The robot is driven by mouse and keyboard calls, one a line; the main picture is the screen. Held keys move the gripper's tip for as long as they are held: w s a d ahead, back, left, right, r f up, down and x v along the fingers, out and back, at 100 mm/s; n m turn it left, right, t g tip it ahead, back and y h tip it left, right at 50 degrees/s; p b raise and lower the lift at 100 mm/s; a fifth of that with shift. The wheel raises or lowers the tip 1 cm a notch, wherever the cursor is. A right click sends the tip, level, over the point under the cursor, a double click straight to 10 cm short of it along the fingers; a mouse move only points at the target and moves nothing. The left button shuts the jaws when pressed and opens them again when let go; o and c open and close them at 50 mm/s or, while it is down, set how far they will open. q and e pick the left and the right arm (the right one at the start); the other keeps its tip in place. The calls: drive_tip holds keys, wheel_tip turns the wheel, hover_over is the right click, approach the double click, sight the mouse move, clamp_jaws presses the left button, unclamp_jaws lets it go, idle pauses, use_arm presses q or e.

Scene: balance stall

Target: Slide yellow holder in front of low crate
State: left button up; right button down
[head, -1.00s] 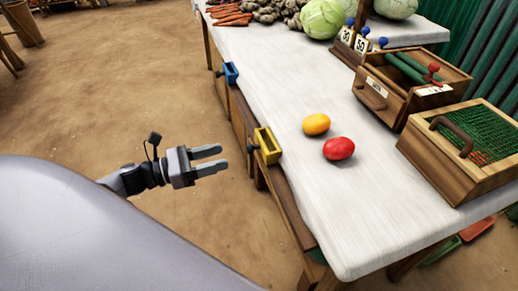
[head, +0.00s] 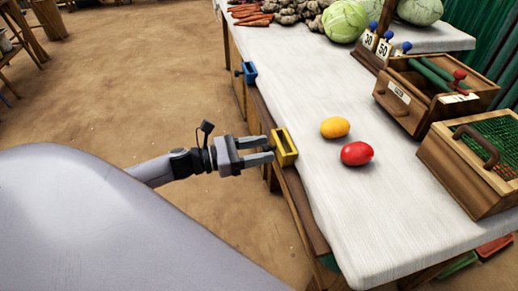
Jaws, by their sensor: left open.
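The yellow holder (head: 284,147) sits on the wooden rail along the near long edge of the table. My left gripper (head: 268,150) is open, with its fingertips right at the left side of the holder, at its small dark knob. I cannot tell whether the fingers touch it. Two wooden crates stand on the table at the right: a crate with a green mesh top (head: 455,167) and a crate holding green rods (head: 408,108). Which one is the low crate is not clear. My right gripper is not in view.
A blue holder (head: 249,72) sits farther back on the same rail (head: 299,205). A yellow fruit (head: 335,127) and a red one (head: 357,153) lie on the white tabletop (head: 375,220). The rail between the two holders looks clear. Vegetables lie at the back.

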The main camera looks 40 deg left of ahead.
use_arm(q)
clamp_jaws()
drive_tip(key=s+d+p, duration=0.3)
drive_tip(key=s+d, duration=1.1)
drive_tip(key=d, duration=0.2)
drive_tip(key=shift+d+p, duration=0.2)
drive_tip(key=shift+p, duration=0.15)
unclamp_jaws()
drive_tip(key=shift+d, duration=0.1)
